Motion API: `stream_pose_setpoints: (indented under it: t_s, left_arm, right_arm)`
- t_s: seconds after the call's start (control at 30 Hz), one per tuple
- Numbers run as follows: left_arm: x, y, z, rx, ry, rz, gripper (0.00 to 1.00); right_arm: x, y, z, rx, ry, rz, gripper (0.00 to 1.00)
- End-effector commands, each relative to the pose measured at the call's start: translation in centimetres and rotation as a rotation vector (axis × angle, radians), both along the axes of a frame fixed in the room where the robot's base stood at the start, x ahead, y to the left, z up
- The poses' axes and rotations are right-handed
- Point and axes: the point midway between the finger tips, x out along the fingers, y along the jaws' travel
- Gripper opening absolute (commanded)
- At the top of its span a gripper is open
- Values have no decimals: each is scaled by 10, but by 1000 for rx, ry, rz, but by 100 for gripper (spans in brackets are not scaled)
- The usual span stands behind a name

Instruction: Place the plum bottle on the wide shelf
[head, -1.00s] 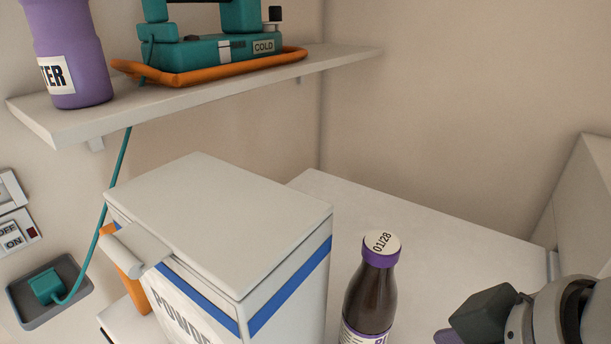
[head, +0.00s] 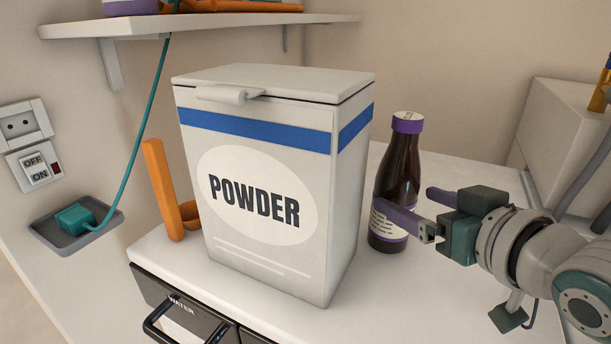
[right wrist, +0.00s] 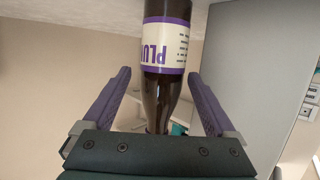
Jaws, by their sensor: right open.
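The plum bottle (head: 398,168) is dark brown with a purple cap and a pale label. It stands upright on the white counter, right of the powder box. My right gripper (head: 422,208) is open, with its purple fingers at the bottle's lower half. In the right wrist view the bottle (right wrist: 164,50) lies between the two spread fingers (right wrist: 160,105), with a gap on both sides; part of "PLU" shows on its label. The wall shelf (head: 215,24) is at the upper left, its top cut off by the frame. My left gripper is not in view.
A large white POWDER box (head: 262,190) with a blue band stands left of the bottle. An orange scoop (head: 165,190), a teal plug in a grey tray (head: 75,228) and its cord are farther left. A pale block (head: 570,130) stands at the right.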

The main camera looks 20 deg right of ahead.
Motion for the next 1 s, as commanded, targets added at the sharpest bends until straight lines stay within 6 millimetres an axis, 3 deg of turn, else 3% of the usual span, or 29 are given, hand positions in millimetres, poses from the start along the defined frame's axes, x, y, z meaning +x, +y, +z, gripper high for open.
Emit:
stream_pose_setpoints:
  t_s: [0.17,0.3,0.6,1.0]
  left_arm:
    - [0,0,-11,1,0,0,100]
    - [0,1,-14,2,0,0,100]
    - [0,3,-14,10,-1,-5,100]
    - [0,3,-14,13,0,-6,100]
  right_arm:
    - [25,1,-18,0,-1,0,92]
    - [40,0,-21,-1,-1,0,92]
    - [43,0,-21,-1,0,0,90]
    - [43,0,-21,-1,0,0,45]
